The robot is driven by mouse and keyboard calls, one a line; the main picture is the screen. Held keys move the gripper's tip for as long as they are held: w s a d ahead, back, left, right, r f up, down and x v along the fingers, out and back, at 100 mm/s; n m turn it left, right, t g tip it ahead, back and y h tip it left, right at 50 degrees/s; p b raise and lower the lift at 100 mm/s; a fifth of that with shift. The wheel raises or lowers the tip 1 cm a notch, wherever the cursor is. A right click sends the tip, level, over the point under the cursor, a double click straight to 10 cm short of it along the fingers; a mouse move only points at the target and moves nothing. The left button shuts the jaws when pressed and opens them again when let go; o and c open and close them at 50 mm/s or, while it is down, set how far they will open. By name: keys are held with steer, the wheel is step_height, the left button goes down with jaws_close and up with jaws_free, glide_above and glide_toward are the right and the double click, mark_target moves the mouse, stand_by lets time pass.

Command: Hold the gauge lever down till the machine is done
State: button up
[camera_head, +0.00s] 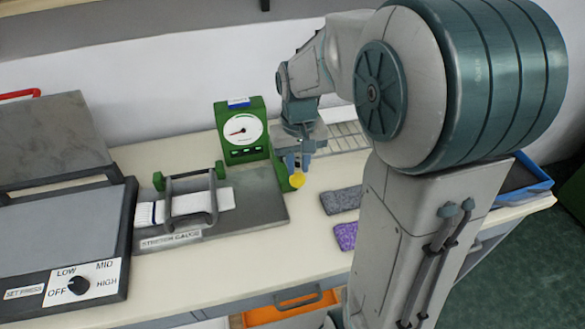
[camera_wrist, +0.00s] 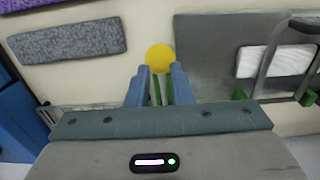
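The stretch gauge has a grey base plate (camera_head: 255,190) and a green dial box (camera_head: 240,153). Its dial (camera_head: 240,132) is white with a red needle pointing left. The gauge lever is green and ends in a yellow knob (camera_head: 297,180) at the plate's right side. In the wrist view the knob (camera_wrist: 159,58) shows just past my fingertips. My gripper (camera_head: 294,163) points down at the knob, its fingers close together. Whether they grip, touch or only hover over the knob is not clear. A white knit swatch (camera_head: 205,201) lies on the plate under a grey frame.
A set press (camera_head: 60,240) with a dial stands at the left. Grey (camera_head: 342,199) and purple (camera_head: 345,235) swatches lie right of the gauge. A wire rack (camera_head: 345,136) is behind them, a blue-rimmed tray (camera_head: 535,185) at the far right. The front bench strip is clear.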

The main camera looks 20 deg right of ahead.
mark_target(298, 174)
steer(key=shift+f+b, duration=1.05)
steer(key=shift+f, duration=0.6)
steer(key=shift+s+f+b, duration=0.2)
steer(key=shift+f+b, duration=0.6)
steer(key=shift+f, duration=0.2)
steer(key=shift+s+f+b, duration=0.15)
steer(key=shift+f+b, duration=0.6)
steer(key=shift+f, duration=0.2)
steer(key=shift+r, duration=0.1)
step_height(298, 174, up, 13)
steer(key=p, duration=1)
stand_by(0.4)
stand_by(0.4)
